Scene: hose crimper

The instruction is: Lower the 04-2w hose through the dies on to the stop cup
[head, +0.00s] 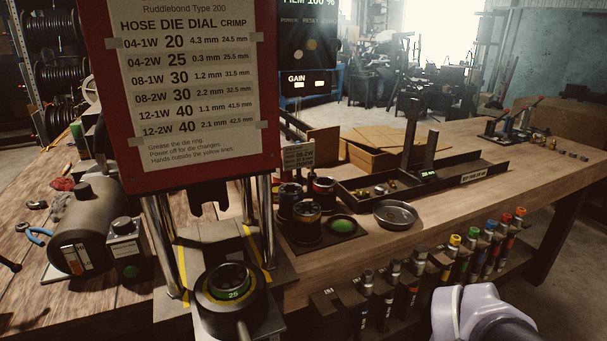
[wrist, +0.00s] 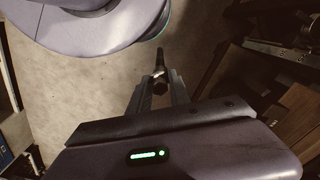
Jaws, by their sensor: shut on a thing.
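In the wrist view my gripper (wrist: 161,78) is shut on a thin dark hose (wrist: 160,58). Its near end shows between the fingers and its far end points away over the floor. No label on it is readable, so I cannot tell its size. In the head view the crimper's dies (head: 232,277), marked with a green 25, sit in a dark round ring at the lower left. The stop cup cannot be made out. Only part of my arm shows at the lower right of the head view, well apart from the dies; the gripper itself is out of that view.
A red-framed dial chart (head: 185,85) stands above the crimper on bright posts. Yellow lines mark the crimper's base. A hose rack (head: 330,305) with several colour-banded hoses runs along the bench's front edge. Spare die sets (head: 306,220), a round dish (head: 395,214) and a long black tray stand behind.

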